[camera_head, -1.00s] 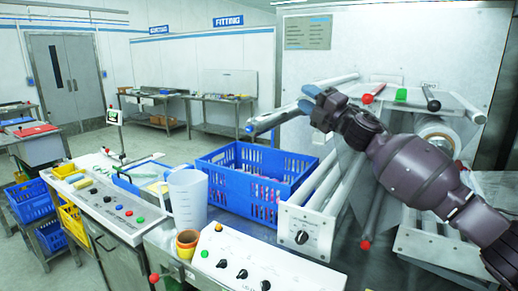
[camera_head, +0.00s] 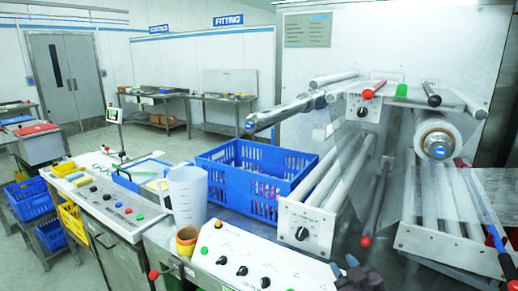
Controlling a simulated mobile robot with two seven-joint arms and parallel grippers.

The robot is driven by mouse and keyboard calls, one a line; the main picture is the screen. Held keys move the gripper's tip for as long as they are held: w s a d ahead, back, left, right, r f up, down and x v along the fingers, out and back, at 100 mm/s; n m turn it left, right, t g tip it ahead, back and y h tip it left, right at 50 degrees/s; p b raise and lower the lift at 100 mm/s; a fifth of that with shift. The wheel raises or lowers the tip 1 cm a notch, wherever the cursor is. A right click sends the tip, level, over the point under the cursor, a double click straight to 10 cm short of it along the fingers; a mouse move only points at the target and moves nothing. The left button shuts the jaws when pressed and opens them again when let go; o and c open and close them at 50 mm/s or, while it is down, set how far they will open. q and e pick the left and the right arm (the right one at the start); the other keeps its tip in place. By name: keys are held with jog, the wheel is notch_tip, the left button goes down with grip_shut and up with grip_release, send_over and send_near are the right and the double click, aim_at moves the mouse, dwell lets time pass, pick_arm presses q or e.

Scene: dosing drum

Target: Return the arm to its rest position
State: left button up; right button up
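My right gripper (camera_head: 344,264) shows at the bottom edge of the head view, just right of the white sloped control panel (camera_head: 255,262). Its two blue fingertips stand a little apart, with nothing seen between them. It looks open and empty. The dark wrist behind it is cut off by the picture's lower edge, and the rest of my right arm is out of view. My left gripper and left arm are not in view.
The roller machine with its film roll (camera_head: 437,138) fills the right side. A blue crate (camera_head: 235,185), a clear jug (camera_head: 187,195) and stacked orange and yellow cups (camera_head: 187,242) stand left of it. Red-knobbed levers (camera_head: 366,241) stick out.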

jog(key=s+d+f+m+g+h, duration=0.2)
jog(key=s+d+f, duration=0.1)
jog(key=s+f, duration=0.7)
jog(key=s+d+f+m+g+h, duration=0.2)
jog(key=s+d+f+m+g, duration=0.1)
jog(key=s+f, duration=0.8)
jog(key=s+d, duration=0.1)
jog(key=s, duration=0.4)
jog(key=shift+m+b, duration=0.3)
jog(key=shift+b, duration=0.1)
